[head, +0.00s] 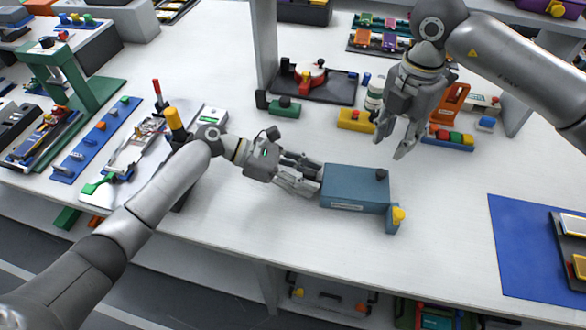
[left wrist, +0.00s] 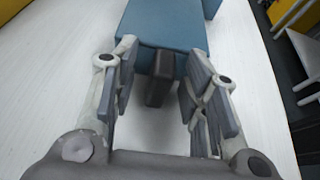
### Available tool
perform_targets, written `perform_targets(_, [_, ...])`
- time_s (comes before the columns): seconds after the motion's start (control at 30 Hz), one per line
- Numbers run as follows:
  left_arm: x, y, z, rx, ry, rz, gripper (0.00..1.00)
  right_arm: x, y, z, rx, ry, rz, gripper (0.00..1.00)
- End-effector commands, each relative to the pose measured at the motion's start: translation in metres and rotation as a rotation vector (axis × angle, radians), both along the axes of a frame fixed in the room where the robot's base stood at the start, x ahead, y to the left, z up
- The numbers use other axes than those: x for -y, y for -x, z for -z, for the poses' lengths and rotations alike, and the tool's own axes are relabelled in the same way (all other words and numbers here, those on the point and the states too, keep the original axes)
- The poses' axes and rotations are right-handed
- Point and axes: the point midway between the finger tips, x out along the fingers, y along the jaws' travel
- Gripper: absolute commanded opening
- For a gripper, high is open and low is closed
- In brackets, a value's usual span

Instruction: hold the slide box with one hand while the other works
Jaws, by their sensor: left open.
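The slide box (head: 352,188) is a blue-grey block near the front of the white table, with a dark knob (head: 382,174) on top. A front plate with a yellow knob (head: 398,215) is at its right end. My left gripper (head: 316,181) is open at the box's left end. In the left wrist view the box (left wrist: 165,22) lies ahead of my left gripper (left wrist: 162,72), and a dark grey bar stands between the spread fingers. Contact with the box cannot be told. My right gripper (head: 391,147) is open and empty, pointing down above and behind the box's right end.
A yellow block (head: 355,120) and a blue tray (head: 448,143) with coloured pieces stand behind the box. A blue mat (head: 520,240) lies at right. Tools and fixtures fill the left. The table between box and mat is clear.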

Motion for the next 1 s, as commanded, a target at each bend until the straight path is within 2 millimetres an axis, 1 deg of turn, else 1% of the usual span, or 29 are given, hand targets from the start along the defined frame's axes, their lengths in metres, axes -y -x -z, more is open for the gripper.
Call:
perform_targets(0.1, [0.0036, 0.0004, 0.0014, 0.0, 0.0, 0.0, 0.41, 0.0, 0.0, 0.0, 0.0, 0.0, 0.0, 0.36])
perform_targets(0.33, [0.0038, 0.0002, 0.0015, 0.0, 0.0, 0.0, 0.41, 0.0, 0.0, 0.0, 0.0, 0.0, 0.0, 0.36])
perform_targets(0.37, [0.0037, 0.0002, 0.0014, 0.0, 0.0, -0.001, 0.39, 0.0, 0.0, 0.0, 0.0, 0.0, 0.0, 0.36])
perform_targets(0.67, [0.0035, 0.0001, 0.0013, 0.0, 0.0, -0.001, 0.0, 0.0, 0.0, 0.0, 0.0, 0.0, 0.0, 0.36])
perform_targets(1.0, [0.0033, 0.0001, 0.0014, -0.001, 0.0, -0.001, 0.0, 0.0, 0.0, 0.0, 0.0, 0.0, 0.0, 0.36])
